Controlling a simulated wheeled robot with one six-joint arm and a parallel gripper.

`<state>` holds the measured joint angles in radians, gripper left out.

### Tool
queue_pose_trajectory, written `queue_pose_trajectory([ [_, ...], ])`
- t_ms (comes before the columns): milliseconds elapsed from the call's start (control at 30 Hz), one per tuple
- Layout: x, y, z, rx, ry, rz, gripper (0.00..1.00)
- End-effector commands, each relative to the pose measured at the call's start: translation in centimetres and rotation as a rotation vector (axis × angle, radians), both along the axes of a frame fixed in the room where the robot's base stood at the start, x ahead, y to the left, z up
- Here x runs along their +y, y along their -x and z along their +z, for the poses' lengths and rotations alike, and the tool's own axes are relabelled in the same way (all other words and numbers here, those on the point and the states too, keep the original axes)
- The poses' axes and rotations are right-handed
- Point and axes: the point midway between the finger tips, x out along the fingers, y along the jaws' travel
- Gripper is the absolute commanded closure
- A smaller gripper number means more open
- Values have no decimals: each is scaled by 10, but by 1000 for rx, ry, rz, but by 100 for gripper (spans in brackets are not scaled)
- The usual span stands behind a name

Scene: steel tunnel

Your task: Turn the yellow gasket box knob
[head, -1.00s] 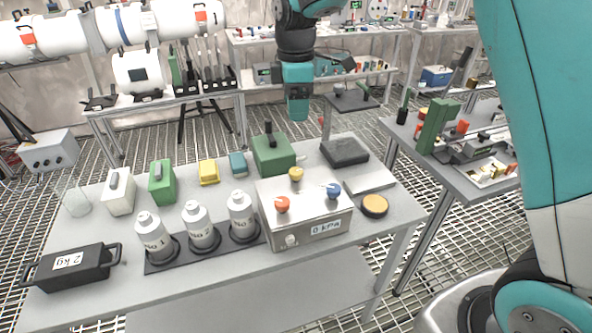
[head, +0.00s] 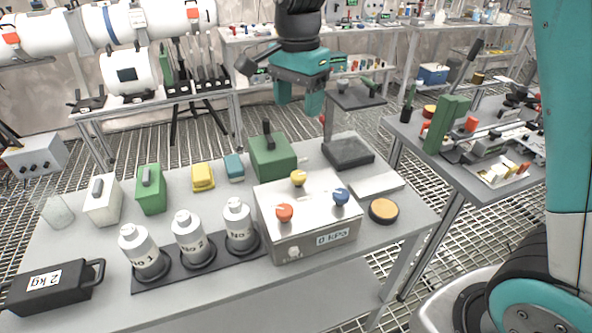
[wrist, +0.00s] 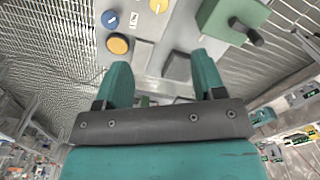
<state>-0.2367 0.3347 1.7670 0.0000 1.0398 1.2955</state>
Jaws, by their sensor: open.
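The gasket box (head: 312,236) is a light metal box on the front table, with a "0 kPa" display on its front. On its top sit the yellow knob (head: 298,178), an orange-red knob (head: 284,212) and a blue knob (head: 340,196). The yellow knob is at the back of the top. In the wrist view the yellow knob (wrist: 158,5) shows at the top edge, beyond my fingertips. My gripper (head: 299,98) is open and empty, with its two fingers apart. It hangs above and behind the box, touching nothing.
A green box with a black handle (head: 271,157) stands just behind the gasket box. Several white bottles (head: 190,240) stand to its left, and a round orange-topped disc (head: 383,209) lies to its right. The dark flat block (head: 347,153) lies at the back right.

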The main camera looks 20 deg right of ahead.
Motion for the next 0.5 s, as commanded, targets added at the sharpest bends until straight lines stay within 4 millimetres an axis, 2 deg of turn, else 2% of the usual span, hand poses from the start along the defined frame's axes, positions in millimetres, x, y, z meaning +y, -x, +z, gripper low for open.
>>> queue_pose_trajectory([
  [100,-2,5,-1,0,0,-195,37],
  [200,-3,7,-1,0,0,-288,37],
  [367,-5,8,-11,4,2,-323,37],
  [500,-5,8,-35,7,3,-321,37],
])
